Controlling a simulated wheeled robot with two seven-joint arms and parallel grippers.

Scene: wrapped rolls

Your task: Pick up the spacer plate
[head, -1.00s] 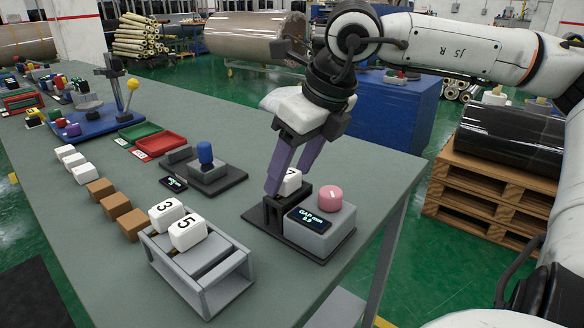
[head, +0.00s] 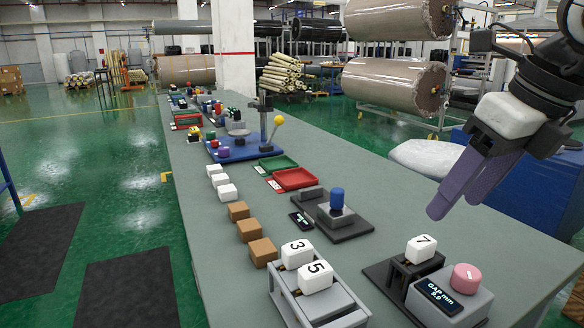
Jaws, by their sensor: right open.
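Several white-topped spacer plates carry numbers. The plate marked 7 (head: 421,249) stands upright in the dark slot of the gap gauge (head: 449,300). The plates marked 3 (head: 297,254) and 5 (head: 316,277) stand side by side in a grey rack (head: 322,308) at the front. Their lower parts are hidden in the holders. My right gripper (head: 455,207) is open and empty, with its purple fingers in the air above and to the right of plate 7, touching nothing. My left gripper is not in view.
A pink knob (head: 467,277) tops the gauge. A black base with a blue knob (head: 337,198) stands behind it. Brown blocks (head: 249,230) and white blocks (head: 220,182) line the left table edge. Red (head: 295,179) and green trays lie farther back.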

